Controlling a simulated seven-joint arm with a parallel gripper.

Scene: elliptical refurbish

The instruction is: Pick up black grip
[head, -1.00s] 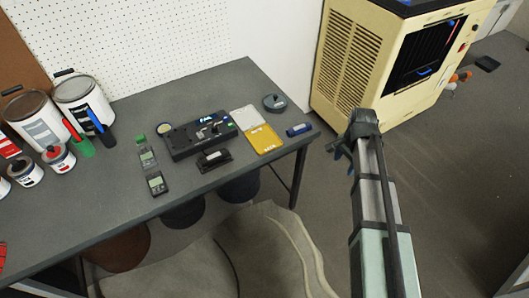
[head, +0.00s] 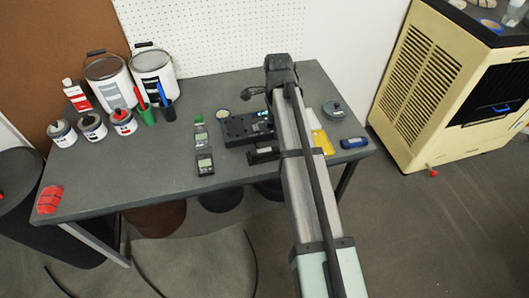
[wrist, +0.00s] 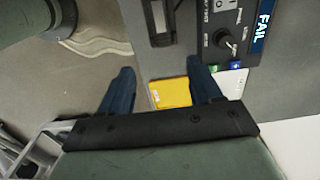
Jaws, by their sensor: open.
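A small black block (head: 263,154), which looks like the black grip, lies on the grey table just in front of the black test device (head: 238,128). My arm partly covers it in the head view. In the wrist view the black grip (wrist: 159,24) is at the top centre, beside the device with its "FAIL" display (wrist: 262,28). My gripper (wrist: 161,66) is open and empty, with its two dark blue fingers apart and the grip beyond them. In the head view the gripper end (head: 262,88) is over the table's back part, fingers mostly hidden.
A yellow card (head: 322,142), a blue item (head: 354,143) and a round grey puck (head: 336,109) lie right of the device. Paint cans (head: 152,72) stand at back left. The table's front left is mostly clear.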

